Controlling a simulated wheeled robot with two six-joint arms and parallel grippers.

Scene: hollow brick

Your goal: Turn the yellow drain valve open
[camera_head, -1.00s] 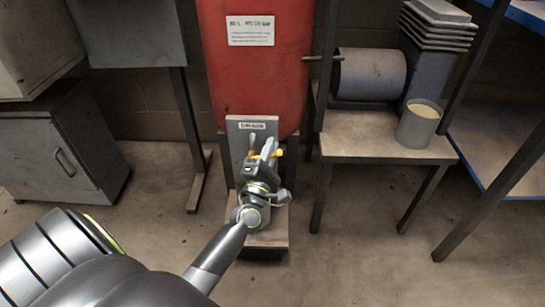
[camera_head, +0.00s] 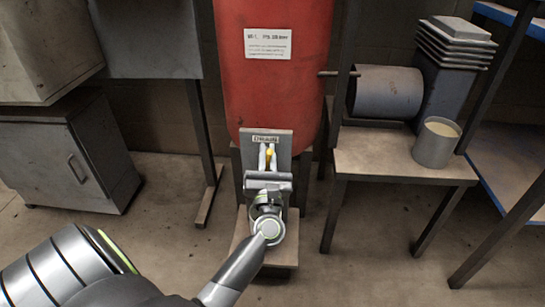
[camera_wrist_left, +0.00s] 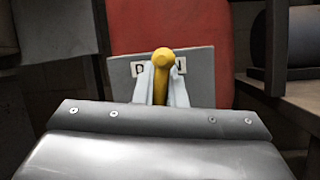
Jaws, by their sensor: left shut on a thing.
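The yellow drain valve handle (camera_head: 269,154) sits in front of a grey plate (camera_head: 284,148) labelled DRAIN, at the foot of a red tank (camera_head: 275,95). My left gripper (camera_head: 267,163) is shut on the handle. In the left wrist view, the handle (camera_wrist_left: 162,62) stands upright between the two pale fingers (camera_wrist_left: 160,88), its round end showing above them. The DRAIN label is partly hidden behind the handle and fingers there. The valve body is hidden by my gripper. My right gripper is in neither view.
A low stand (camera_head: 283,255) lies under my gripper. To the right, a table (camera_head: 380,161) holds a grey cylinder (camera_head: 388,92) and a bucket (camera_head: 437,145). A grey cabinet (camera_head: 60,160) stands at the left. The floor between is clear.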

